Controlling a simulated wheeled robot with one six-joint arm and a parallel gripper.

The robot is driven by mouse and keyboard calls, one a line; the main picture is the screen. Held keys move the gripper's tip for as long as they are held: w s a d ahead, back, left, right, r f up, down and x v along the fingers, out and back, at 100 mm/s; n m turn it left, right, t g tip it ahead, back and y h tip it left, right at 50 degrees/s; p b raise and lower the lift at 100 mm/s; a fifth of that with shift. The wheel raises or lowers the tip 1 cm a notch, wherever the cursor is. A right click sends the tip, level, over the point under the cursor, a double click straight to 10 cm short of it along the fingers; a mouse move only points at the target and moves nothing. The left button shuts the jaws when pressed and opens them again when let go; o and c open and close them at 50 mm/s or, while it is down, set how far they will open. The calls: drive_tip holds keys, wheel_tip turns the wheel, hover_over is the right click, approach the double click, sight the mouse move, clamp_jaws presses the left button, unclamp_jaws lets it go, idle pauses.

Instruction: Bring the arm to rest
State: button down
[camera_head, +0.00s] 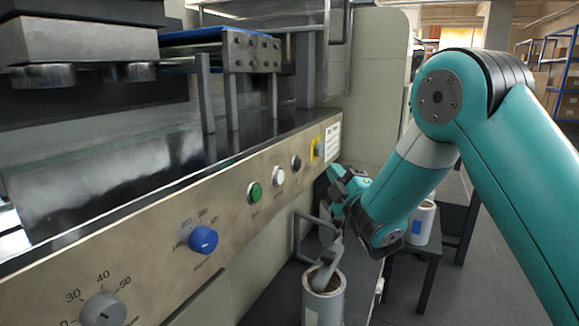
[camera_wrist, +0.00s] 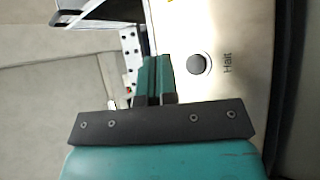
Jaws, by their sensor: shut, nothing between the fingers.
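My gripper (camera_head: 336,184) is at the end of the teal arm, close to the right end of the machine's control panel (camera_head: 232,205). In the wrist view the two teal fingers (camera_wrist: 155,72) lie together, shut, with nothing seen between them. I cannot tell from this view how far the fingers are from the panel. The arm is bent, with its elbow high at the right of the head view, and it partly hides the gripper.
The panel carries a green button (camera_head: 254,192), a white button (camera_head: 278,176), a blue knob (camera_head: 203,240) and a grey knob (camera_head: 103,309). Floor is open at the right.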

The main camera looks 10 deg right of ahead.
drive_tip(key=s+a+m+g+p, duration=0.1)
drive_tip(key=s+a+m+g, duration=0.15)
drive_tip(key=s+g, duration=0.75)
drive_tip(key=s+a+m+g+h, duration=0.15)
drive_tip(key=s+m+g, duration=0.3)
drive_tip(key=s, duration=1.15)
drive_tip(key=s+a+m+g+y+p, duration=0.1)
drive_tip(key=s+a+m+g, duration=0.15)
drive_tip(key=s+g, duration=0.8)
wheel_tip(320, 180, up, 37)
drive_tip(key=s+t+p, duration=0.1)
drive_tip(key=t+p, duration=0.1)
drive_tip(key=p, duration=3.5)
drive_tip(key=shift+s+r+t+p, duration=0.15)
drive_tip(key=shift+s+t+p, duration=0.1)
drive_tip(key=shift+t+p, duration=0.15)
drive_tip(key=shift+h, duration=0.25)
